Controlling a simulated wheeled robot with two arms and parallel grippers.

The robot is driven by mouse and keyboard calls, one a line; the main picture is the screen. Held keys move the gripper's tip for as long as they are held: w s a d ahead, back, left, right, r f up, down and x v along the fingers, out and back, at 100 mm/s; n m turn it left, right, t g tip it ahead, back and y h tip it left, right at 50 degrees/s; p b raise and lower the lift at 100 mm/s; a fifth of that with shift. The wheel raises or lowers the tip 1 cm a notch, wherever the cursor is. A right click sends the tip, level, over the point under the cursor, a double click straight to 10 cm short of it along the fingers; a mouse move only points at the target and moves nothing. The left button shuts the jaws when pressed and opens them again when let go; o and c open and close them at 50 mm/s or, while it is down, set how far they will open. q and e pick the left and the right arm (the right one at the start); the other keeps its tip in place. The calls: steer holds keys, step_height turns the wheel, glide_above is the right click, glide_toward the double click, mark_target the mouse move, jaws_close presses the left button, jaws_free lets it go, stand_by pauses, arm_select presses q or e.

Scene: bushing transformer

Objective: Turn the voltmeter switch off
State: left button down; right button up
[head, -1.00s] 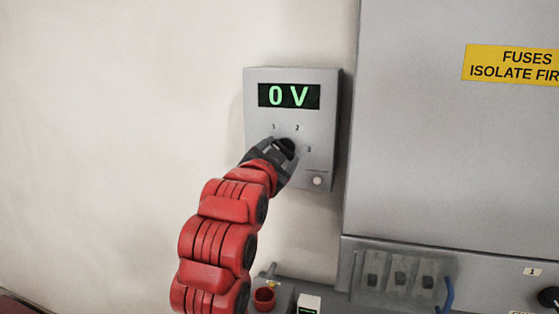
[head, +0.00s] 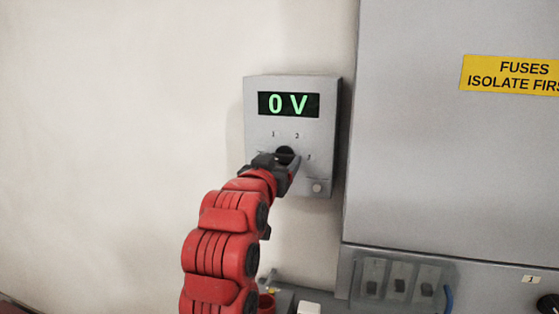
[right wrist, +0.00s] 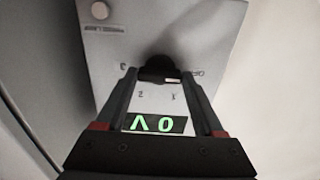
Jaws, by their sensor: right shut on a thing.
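The voltmeter (head: 257,178) is a grey box on the wall, with a lit green display (head: 289,105) reading 0 V. Its black round switch knob (head: 285,153) sits below the display, with the marks 1, 2 and 3 around it. My right gripper (head: 284,160) is shut on the knob, one finger on each side. In the right wrist view the voltmeter is upside down and the knob (right wrist: 160,70) sits between the fingertips (right wrist: 161,78). The gripper partly hides the dial, so where the knob points is unclear. My left gripper is out of view.
A large grey cabinet (head: 440,170) with a yellow fuse label (head: 511,74) stands close to the right. Below it are several switches behind a clear cover (head: 405,282). The wall to the left is bare.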

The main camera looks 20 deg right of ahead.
steer(key=shift+f, duration=0.1)
stand_by(0.3)
steer(key=o, duration=1.4)
steer(key=b+v, duration=0.2)
steer(key=v, duration=1.5)
steer(key=shift+s+a, duration=0.15)
steer(key=shift+s, duration=0.05)
